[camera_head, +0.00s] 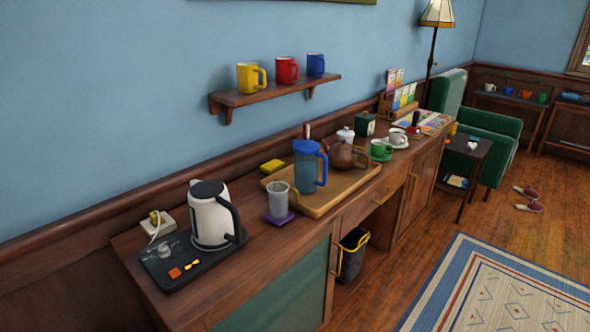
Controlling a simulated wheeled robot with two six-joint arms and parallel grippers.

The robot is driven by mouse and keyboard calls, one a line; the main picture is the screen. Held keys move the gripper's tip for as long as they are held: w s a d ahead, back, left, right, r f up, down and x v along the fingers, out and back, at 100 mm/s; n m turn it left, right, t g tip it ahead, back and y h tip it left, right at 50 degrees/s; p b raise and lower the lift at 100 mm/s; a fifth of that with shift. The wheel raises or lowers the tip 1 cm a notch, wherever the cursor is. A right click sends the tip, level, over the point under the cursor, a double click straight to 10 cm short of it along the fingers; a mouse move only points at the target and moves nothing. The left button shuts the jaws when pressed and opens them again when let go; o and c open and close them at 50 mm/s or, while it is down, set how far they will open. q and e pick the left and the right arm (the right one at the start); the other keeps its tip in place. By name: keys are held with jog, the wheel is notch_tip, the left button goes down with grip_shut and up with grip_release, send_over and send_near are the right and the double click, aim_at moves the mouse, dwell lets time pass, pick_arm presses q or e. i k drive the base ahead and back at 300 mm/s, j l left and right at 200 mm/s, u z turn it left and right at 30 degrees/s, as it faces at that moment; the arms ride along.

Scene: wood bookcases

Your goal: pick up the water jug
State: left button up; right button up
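The water jug (306,168) is a translucent blue pitcher with a blue handle on its right side. It stands upright on a wooden tray (332,203) on the long wooden sideboard against the blue wall. A brown teapot stands just right of it, and a clear tumbler stands in front of it to the left. Neither of my grippers shows in the head view, so their state cannot be seen.
A white kettle (211,215) stands on a dark tray at the sideboard's near end. The tumbler (278,200) sits on a purple coaster. The teapot (345,155) is close to the jug. A mug shelf (275,94) hangs above. Open floor with a rug (480,290) lies right.

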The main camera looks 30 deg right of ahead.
aim_at(307, 154)
jog(key=l+u, duration=0.35)
jog(key=i+l+u, duration=0.1)
jog(key=l+u, duration=0.4)
jog(key=u, duration=0.25)
jog(key=k+l+u, duration=0.1)
jog(key=l, duration=0.7)
jog(key=k+l+u, duration=0.15)
jog(key=l, duration=0.25)
jog(key=k+l+u, duration=0.1)
jog(key=l, duration=0.3)
jog(key=k+l+u, duration=0.1)
jog(key=l, duration=0.3)
jog(key=k+l, duration=0.2)
jog(key=l, duration=0.15)
jog(key=l+u, duration=0.05)
